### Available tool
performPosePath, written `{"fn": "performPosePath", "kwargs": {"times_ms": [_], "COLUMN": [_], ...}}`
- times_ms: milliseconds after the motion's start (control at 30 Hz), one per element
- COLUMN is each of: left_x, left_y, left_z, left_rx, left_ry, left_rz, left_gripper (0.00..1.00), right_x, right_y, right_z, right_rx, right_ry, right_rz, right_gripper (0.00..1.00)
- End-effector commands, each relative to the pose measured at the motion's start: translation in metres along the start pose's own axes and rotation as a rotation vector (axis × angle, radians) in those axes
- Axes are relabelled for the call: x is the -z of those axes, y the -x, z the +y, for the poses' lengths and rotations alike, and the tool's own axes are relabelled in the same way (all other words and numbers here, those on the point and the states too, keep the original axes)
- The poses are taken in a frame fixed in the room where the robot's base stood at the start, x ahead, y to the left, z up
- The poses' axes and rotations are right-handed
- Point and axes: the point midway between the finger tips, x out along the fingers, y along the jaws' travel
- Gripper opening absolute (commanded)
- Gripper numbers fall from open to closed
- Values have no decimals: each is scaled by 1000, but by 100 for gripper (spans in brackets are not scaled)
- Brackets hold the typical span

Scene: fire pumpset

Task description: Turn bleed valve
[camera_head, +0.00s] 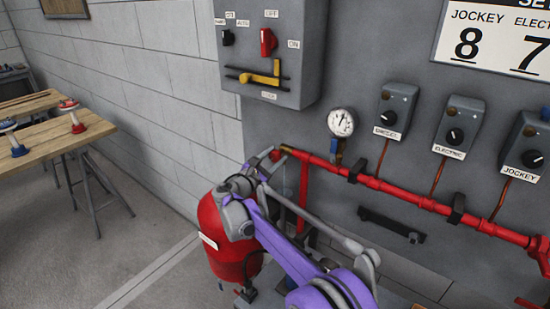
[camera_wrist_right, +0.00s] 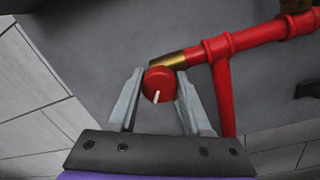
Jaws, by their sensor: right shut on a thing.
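The bleed valve is a round red knob (camera_wrist_right: 157,85) with a white mark pointing down, seen in the right wrist view. It sits at the brass end (camera_wrist_right: 167,60) of the red pipe (camera_wrist_right: 250,38). My right gripper (camera_wrist_right: 160,74) has one finger on each side of the knob and is shut on it. In the head view, my right gripper (camera_head: 265,163) reaches the left end of the red pipe (camera_head: 385,187), and the knob (camera_head: 275,155) shows only in part there. My left gripper is not in view.
A pressure gauge (camera_head: 341,122) stands above the pipe. A grey control box (camera_head: 270,50) hangs above the gripper. A red tank (camera_head: 222,240) stands below my right arm. Several selector boxes, including the diesel one (camera_head: 394,108), line the panel. A wooden table (camera_head: 60,138) is at left.

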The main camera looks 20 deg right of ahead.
Motion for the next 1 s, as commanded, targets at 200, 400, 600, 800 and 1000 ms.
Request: {"fn": "performPosePath", "kwargs": {"times_ms": [200, 400, 600, 800, 1000], "left_x": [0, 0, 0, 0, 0], "left_y": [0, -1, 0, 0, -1], "left_z": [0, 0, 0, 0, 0], "left_rx": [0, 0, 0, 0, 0], "left_ry": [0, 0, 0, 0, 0], "left_rz": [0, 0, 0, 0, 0], "left_gripper": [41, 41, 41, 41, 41], "right_x": [-1, -1, -1, -1, 0], "right_y": [0, 0, 0, 0, 0], "right_z": [1, 1, 1, 1, 1], "right_rx": [-3, -3, -3, -3, -2], "right_ry": [46, 54, 54, 53, 53], "right_rz": [3, 3, 3, 3, 4], "right_gripper": [0, 0, 0, 76, 78]}}
